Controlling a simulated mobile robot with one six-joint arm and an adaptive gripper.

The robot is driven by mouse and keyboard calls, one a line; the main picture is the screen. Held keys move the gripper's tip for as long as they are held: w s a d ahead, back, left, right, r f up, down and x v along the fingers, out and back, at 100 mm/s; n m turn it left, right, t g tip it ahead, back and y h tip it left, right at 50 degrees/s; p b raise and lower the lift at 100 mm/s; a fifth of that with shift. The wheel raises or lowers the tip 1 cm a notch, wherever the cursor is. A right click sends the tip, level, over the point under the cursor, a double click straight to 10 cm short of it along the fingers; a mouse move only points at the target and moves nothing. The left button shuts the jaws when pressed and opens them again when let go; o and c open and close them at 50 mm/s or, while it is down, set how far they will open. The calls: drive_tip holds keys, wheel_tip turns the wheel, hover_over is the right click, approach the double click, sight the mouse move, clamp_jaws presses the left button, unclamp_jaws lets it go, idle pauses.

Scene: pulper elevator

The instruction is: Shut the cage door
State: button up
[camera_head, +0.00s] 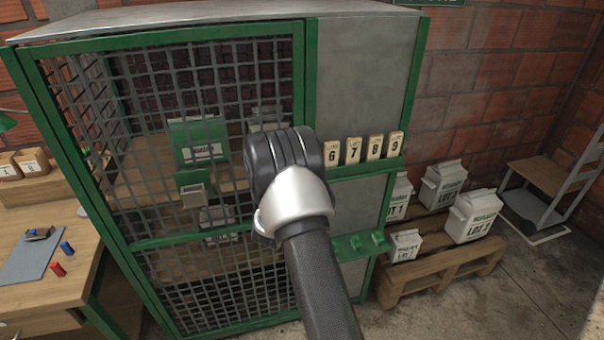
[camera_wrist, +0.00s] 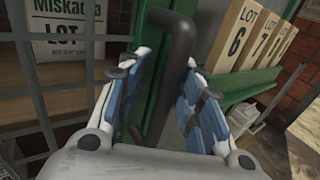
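The cage door (camera_head: 210,239) is a green-framed panel of grey wire mesh on the front of the cage. Its right edge lies close beside the green post (camera_head: 310,90); my arm hides part of that edge, and I cannot tell whether the door is fully shut. In the wrist view a dark bent bar handle (camera_wrist: 178,55) stands in front of a green upright. My gripper (camera_wrist: 165,62) is open, with its blue-padded fingers on either side of the handle and gaps visible. In the head view my wrist covers the handle and fingers.
Lot number blocks (camera_head: 374,147) stand on a green ledge right of the door. White lot bags (camera_head: 473,216) sit on a wooden pallet (camera_head: 440,262) at right. A wooden desk (camera_head: 70,262) is at left. Concrete floor is clear at lower right.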

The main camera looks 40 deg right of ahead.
drive_tip(key=shift+s+r, duration=0.1)
drive_tip(key=v, duration=1.2)
idle(0.4)
